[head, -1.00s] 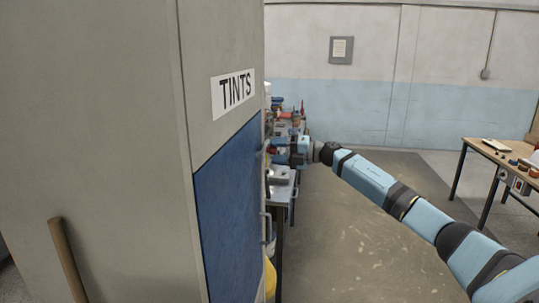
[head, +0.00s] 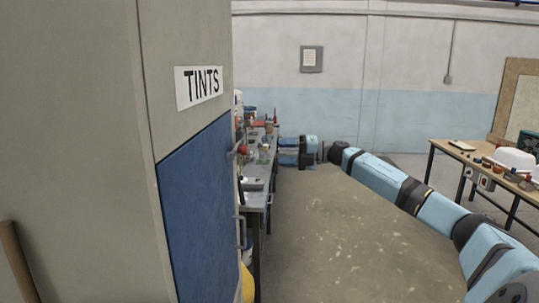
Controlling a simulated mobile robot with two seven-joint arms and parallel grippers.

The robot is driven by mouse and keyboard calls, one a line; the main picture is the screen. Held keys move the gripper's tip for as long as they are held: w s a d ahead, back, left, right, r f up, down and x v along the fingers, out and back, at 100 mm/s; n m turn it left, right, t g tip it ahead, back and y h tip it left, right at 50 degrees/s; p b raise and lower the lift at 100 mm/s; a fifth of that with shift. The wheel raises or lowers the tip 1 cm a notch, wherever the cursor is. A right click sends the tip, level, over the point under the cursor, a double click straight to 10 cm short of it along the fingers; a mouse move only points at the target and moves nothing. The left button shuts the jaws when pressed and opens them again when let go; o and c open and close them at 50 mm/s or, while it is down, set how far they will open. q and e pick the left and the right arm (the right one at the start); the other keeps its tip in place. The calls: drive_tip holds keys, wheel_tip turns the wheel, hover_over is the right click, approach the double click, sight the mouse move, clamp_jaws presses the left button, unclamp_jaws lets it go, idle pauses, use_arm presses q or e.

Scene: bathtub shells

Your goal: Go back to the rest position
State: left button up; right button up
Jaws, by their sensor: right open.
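My right gripper (head: 284,152) shows in the head view at the end of my outstretched right arm. Its two blue fingers are apart and point left, and I see nothing between them. It is in the air at the right side of the narrow metal workbench (head: 254,197), beyond the cabinet. My left gripper is out of view.
A tall grey cabinet (head: 190,30) marked TINTS fills the left, with a blue panel (head: 203,205). Bottles and small items crowd the workbench. A wooden table (head: 440,147) with a white tub (head: 512,158) stands at right.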

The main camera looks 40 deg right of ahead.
drive_tip(key=s+a+f+m+t+h+p, duration=0.1)
drive_tip(key=a+f+m, duration=0.4)
drive_tip(key=f, duration=0.4)
drive_tip(key=s+a+f+m+t+h, duration=0.1)
drive_tip(key=a+f+m, duration=0.2)
drive_tip(key=a+f, duration=0.6)
drive_tip(key=s+a+f+m+t+h+p, duration=0.1)
drive_tip(key=s+a+f+m, duration=0.3)
drive_tip(key=f, duration=0.6)
drive_tip(key=s+a+f+m+g+h, duration=0.2)
drive_tip(key=s+a+f+m, duration=0.5)
drive_tip(key=s+a, duration=0.5)
drive_tip(key=s+a+f+m+g+h+p, duration=0.1)
drive_tip(key=s+a+f+m+g+h, duration=0.2)
drive_tip(key=s+a+f+m, duration=0.4)
drive_tip(key=s+a+f, duration=0.4)
drive_tip(key=s+a, duration=0.1)
drive_tip(key=a, duration=0.2)
drive_tip(key=shift+s+g+h, duration=0.25)
drive_tip(key=shift+g+h, duration=0.05)
drive_tip(key=shift+f, duration=0.1)
